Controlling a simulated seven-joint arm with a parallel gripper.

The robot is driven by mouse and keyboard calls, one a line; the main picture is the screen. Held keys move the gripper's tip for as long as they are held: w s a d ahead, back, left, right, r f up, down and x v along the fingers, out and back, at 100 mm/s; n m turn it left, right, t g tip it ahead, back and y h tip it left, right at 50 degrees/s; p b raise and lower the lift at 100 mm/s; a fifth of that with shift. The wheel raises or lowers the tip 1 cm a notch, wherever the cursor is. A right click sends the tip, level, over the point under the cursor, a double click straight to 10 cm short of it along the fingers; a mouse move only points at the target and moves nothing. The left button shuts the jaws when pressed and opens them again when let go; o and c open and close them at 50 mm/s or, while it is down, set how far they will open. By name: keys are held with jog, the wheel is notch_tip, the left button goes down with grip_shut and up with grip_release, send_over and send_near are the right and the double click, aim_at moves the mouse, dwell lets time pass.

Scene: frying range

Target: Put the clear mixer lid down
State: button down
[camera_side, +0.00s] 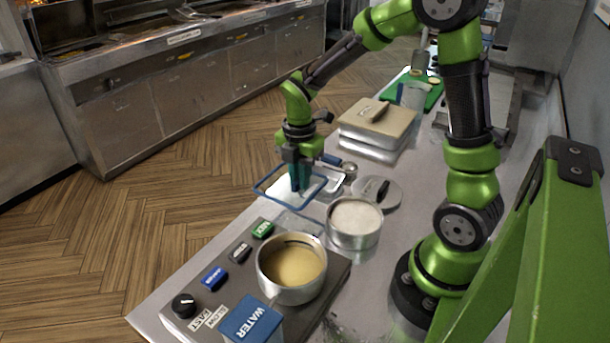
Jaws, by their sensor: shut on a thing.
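The clear mixer lid (275,198) looks like a see-through rectangular panel with a blue rim. My gripper (300,186) points straight down at its middle and is shut on it; the fingers hide the exact grip point. The lid is near the counter's left edge, its left corner reaching over the floor in the picture. I cannot tell whether it touches the counter. The mixer base (333,290) with colored buttons is in front, carrying an open metal bowl (291,290) of pale yellow mix.
A metal pot (353,235) of pale powder and a round grey lid (376,206) with a black handle stand right of the clear lid. A blue WATER box (252,322) is at the front. A covered metal container (377,122) and green board (432,93) are behind.

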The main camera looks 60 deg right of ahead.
notch_tip(320, 180, down, 7)
jog(key=shift+r, duration=0.1)
jog(key=shift+f, duration=0.2)
jog(key=c, duration=1.1)
grip_release()
jog(key=shift+r, duration=0.15)
notch_tip(320, 180, up, 12)
jog(key=shift+f, duration=0.1)
jog(key=s+a+r+m+t+y, duration=0.1)
jog(key=s+a+r+m+t, duration=0.2)
jog(key=m, duration=0.8)
jog(key=s+a+r+m+t+y, duration=0.1)
jog(key=s+a+r+m+t, duration=0.3)
jog(key=s+r+m, duration=0.3)
jog(key=shift+s+a+r+m, duration=0.4)
jog(key=shift+s+a+m, duration=0.25)
jog(key=shift+m, duration=1.45)
